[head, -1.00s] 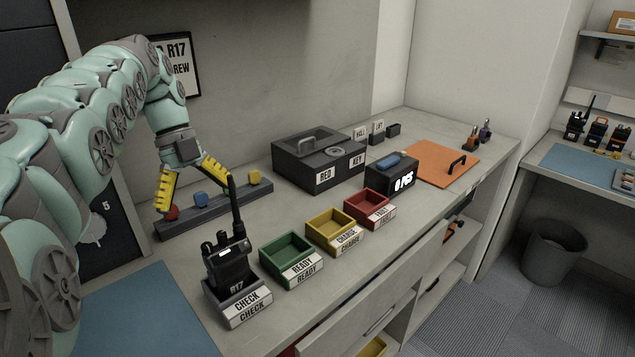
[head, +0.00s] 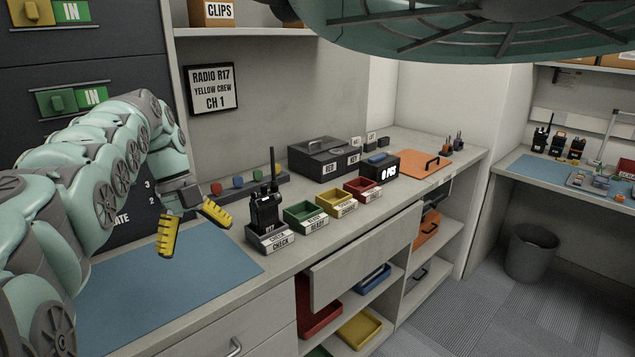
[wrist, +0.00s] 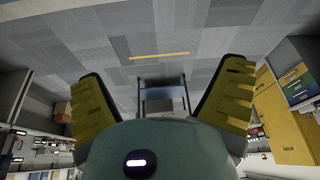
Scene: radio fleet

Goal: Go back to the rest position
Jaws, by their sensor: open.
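My gripper (head: 192,232) is open and empty, with its yellow fingers spread, in the air over or near the blue mat at the left of the counter in the head view.
Green, yellow and red trays (head: 305,215) line the counter right of the radio. A black box (head: 325,162) and an orange board (head: 421,168) lie farther back. The blue mat (head: 150,300) is bare. A drawer front (head: 365,255) juts out below the counter.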

